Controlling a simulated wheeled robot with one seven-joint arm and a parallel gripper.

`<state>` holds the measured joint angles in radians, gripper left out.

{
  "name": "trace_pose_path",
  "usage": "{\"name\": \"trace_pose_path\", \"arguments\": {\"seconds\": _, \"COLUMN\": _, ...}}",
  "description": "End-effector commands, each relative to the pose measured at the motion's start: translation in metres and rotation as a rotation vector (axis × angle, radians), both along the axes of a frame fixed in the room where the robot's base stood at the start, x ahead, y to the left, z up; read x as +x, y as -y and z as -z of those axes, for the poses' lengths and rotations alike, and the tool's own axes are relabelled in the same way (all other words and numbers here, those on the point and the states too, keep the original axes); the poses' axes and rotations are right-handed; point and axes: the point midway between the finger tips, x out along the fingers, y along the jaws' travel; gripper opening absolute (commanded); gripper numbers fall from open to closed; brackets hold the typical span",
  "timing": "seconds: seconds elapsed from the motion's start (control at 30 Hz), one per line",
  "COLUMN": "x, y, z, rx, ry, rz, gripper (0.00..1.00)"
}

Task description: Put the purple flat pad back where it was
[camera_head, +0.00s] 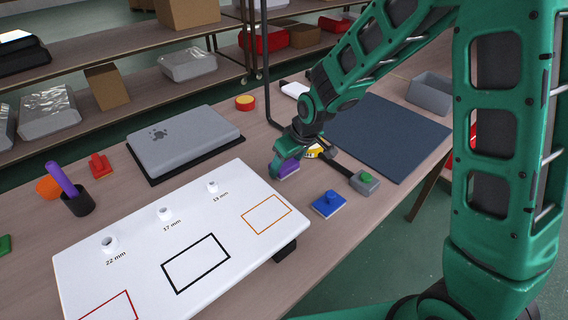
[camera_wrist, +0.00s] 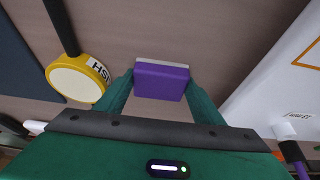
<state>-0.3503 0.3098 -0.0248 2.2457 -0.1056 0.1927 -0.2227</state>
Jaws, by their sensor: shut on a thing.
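The purple flat pad (camera_wrist: 161,81) is between the two fingers of my gripper (camera_wrist: 160,88) in the wrist view, with a pale layer along its far edge. My gripper is shut on it. In the head view the pad (camera_head: 288,168) shows under my gripper (camera_head: 285,165), just right of the white board and over the wooden table. Whether it touches the table I cannot tell.
A white board (camera_head: 130,262) with pegs and coloured outlines lies left. A blue block with a knob (camera_head: 328,204) and a grey box with a green button (camera_head: 364,182) are nearby. A yellow-rimmed round thing (camera_wrist: 79,78) is close beside my gripper. A dark mat (camera_head: 385,135) lies behind.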

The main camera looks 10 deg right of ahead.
Motion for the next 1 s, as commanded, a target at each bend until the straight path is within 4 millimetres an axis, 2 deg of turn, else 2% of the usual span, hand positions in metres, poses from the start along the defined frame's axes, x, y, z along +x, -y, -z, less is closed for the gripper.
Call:
{"name": "trace_pose_path", "arguments": {"seconds": 0.27, "x": 0.0, "y": 0.0, "z": 0.002, "rx": 0.001, "ry": 0.001, "rz": 0.0, "gripper": 0.38}}
{"name": "trace_pose_path", "arguments": {"seconds": 0.3, "x": 0.0, "y": 0.0, "z": 0.001, "rx": 0.001, "ry": 0.001, "rz": 0.0, "gripper": 0.71}}
{"name": "trace_pose_path", "arguments": {"seconds": 0.33, "x": 0.0, "y": 0.0, "z": 0.001, "rx": 0.001, "ry": 0.001, "rz": 0.0, "gripper": 0.79}}
{"name": "trace_pose_path", "arguments": {"seconds": 0.37, "x": 0.0, "y": -0.001, "z": 0.001, "rx": 0.001, "ry": 0.001, "rz": 0.0, "gripper": 0.81}}
{"name": "trace_pose_path", "arguments": {"seconds": 0.73, "x": 0.0, "y": -0.002, "z": -0.003, "rx": 0.001, "ry": 0.002, "rz": -0.002, "gripper": 0.81}}
{"name": "trace_pose_path", "arguments": {"seconds": 0.87, "x": -0.004, "y": 0.001, "z": -0.015, "rx": 0.002, "ry": 0.004, "rz": -0.002, "gripper": 0.81}}
{"name": "trace_pose_path", "arguments": {"seconds": 1.0, "x": -0.011, "y": 0.006, "z": -0.036, "rx": 0.003, "ry": 0.005, "rz": -0.002, "gripper": 0.81}}
